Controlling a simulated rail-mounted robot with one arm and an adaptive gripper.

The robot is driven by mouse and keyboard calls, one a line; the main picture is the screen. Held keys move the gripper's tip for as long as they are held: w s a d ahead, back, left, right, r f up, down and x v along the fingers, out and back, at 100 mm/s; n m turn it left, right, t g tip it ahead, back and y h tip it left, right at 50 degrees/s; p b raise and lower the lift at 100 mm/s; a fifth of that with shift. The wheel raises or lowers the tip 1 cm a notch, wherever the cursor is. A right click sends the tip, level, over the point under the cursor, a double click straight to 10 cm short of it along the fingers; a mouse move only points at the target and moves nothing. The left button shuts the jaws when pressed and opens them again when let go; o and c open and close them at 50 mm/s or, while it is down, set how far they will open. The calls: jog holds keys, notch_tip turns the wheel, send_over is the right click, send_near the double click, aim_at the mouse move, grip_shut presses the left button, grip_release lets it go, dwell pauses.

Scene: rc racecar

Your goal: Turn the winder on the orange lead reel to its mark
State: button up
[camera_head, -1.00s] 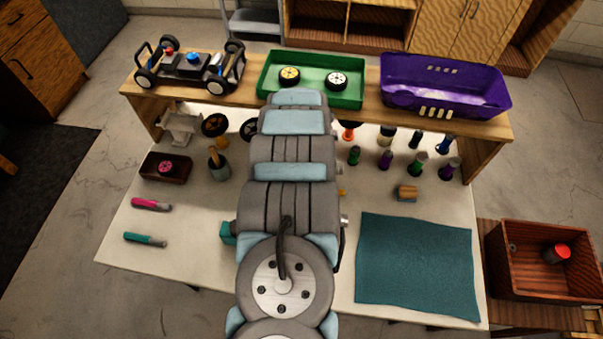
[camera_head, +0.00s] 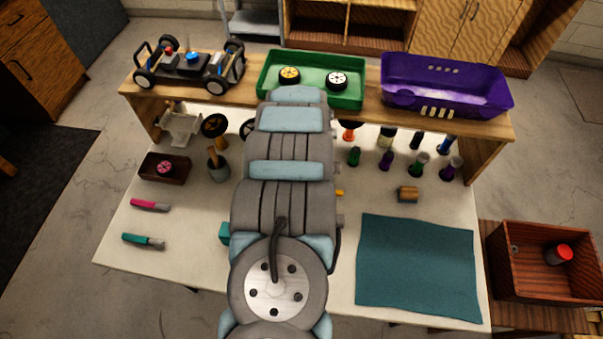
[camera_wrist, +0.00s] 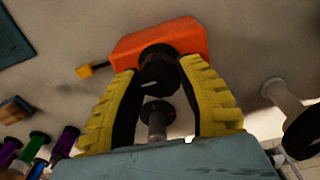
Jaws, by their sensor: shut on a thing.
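The orange lead reel (camera_wrist: 165,40) lies on the table in the upper middle of the wrist view, with a small yellow-orange plug (camera_wrist: 85,71) to its left. Its black winder (camera_wrist: 158,72) faces me and carries a short pale line. My gripper (camera_wrist: 158,75) has its yellow, black-lined fingers on both sides of the winder and is shut on it. In the head view my arm hides the reel and gripper; only a small yellow-orange bit (camera_head: 340,193) shows beside the arm. I cannot make out the mark on the reel.
Several coloured spools (camera_head: 387,161) stand to the right under the wooden shelf (camera_head: 300,96). A small wooden block (camera_head: 408,194) and a teal mat (camera_head: 417,268) lie right of my arm. A grey post (camera_wrist: 287,98) with a black end is right in the wrist view.

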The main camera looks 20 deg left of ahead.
jog(key=shift+m, duration=1.6)
jog(key=shift+m, duration=1.8)
jog(key=o, duration=1)
jog(key=shift+s, duration=0.1)
jog(key=shift+r+p, duration=0.45)
jog(key=shift+r, duration=2.55)
